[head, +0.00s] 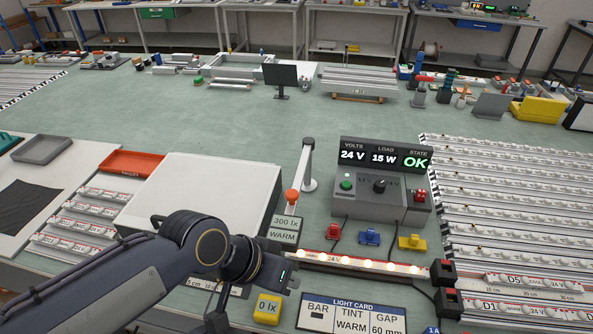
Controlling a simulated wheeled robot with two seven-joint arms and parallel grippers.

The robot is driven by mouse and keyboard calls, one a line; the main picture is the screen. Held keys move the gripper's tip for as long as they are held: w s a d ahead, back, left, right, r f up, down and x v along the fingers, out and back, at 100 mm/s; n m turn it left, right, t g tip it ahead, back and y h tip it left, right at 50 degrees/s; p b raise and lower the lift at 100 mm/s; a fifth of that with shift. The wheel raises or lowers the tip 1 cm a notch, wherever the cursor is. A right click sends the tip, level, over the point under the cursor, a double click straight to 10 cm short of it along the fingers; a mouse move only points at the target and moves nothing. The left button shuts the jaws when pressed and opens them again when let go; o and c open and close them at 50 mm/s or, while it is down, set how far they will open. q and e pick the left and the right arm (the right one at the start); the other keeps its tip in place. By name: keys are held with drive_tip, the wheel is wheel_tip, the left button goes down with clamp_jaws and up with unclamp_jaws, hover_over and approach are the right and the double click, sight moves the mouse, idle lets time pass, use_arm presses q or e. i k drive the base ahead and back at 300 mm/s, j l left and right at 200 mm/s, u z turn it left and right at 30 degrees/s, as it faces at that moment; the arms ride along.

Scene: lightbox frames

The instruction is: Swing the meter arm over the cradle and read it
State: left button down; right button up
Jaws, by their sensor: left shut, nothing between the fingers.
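A lit light bar (355,263) with several warm glowing spots lies in the front middle. A black and red end block (443,272) stands at its right end; I take this place to be the cradle. A pale post (309,165) carries a grey arm with an orange knob (291,197), which seems to be the meter arm. A yellow block (267,308) reads "0 lx". My left gripper (284,278) is shut and empty by the bar's left end, in front of the knob, and hides that end. My right gripper is not in view.
A power unit (380,185) behind the bar shows 24 V, 15 W and OK. A sign (286,231) reads 300 lx WARM. The light card (352,315) reads WARM, 60 mm. A white box (215,205) stands left; racked bars (520,220) fill the right.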

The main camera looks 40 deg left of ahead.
sight(285, 229)
drive_tip(key=u, duration=1.25)
